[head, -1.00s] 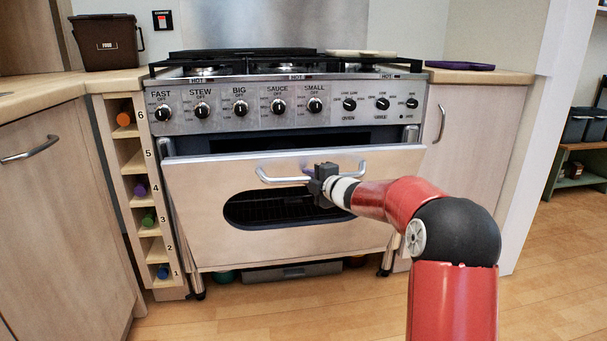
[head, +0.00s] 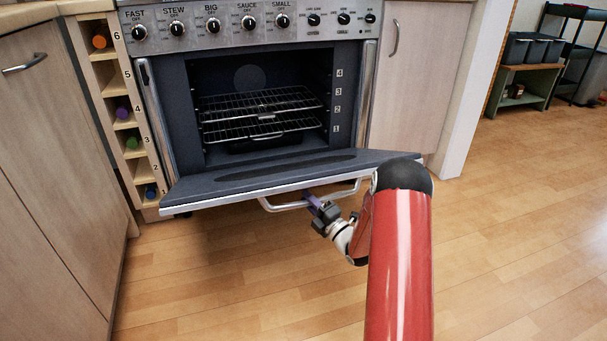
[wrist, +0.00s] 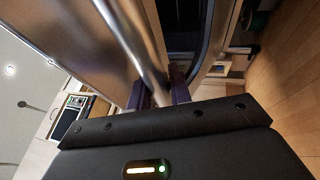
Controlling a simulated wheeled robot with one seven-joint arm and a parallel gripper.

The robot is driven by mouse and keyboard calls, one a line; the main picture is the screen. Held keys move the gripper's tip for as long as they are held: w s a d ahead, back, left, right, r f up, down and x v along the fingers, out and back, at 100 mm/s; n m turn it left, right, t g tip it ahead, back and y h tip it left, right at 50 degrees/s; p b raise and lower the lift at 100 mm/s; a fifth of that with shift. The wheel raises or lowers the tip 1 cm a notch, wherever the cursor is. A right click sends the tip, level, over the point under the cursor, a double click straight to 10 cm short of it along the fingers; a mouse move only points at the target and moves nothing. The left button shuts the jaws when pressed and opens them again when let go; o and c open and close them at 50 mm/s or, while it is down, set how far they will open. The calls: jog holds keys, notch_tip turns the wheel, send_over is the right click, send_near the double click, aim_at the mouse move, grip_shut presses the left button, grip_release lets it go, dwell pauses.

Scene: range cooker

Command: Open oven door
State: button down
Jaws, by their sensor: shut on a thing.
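The oven door (head: 215,183) is folded far down and its dark inner face shows in the head view. The oven cavity (head: 262,110) stands open above it, with wire racks (head: 262,103) inside. The silver door handle (head: 287,206) runs along the door's outer side, below its front edge. My gripper (head: 312,201) is shut on the handle near its middle, from the front. In the wrist view the handle bar (wrist: 137,52) passes between the purple fingers (wrist: 158,92).
A narrow bottle rack (head: 128,135) and a wooden cabinet (head: 55,150) stand left of the oven. Another cabinet (head: 405,95) stands to the right. The wooden floor (head: 500,200) in front and to the right is clear.

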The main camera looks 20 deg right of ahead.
notch_tip(320, 180, down, 6)
jog(key=s, duration=0.2)
jog(key=shift+r, duration=0.1)
jog(key=c, duration=1.6)
grip_release()
jog(key=shift+o, duration=0.2)
jog(key=v, duration=0.7)
jog(key=shift+s+d, duration=0.2)
jog(key=shift+s, duration=0.15)
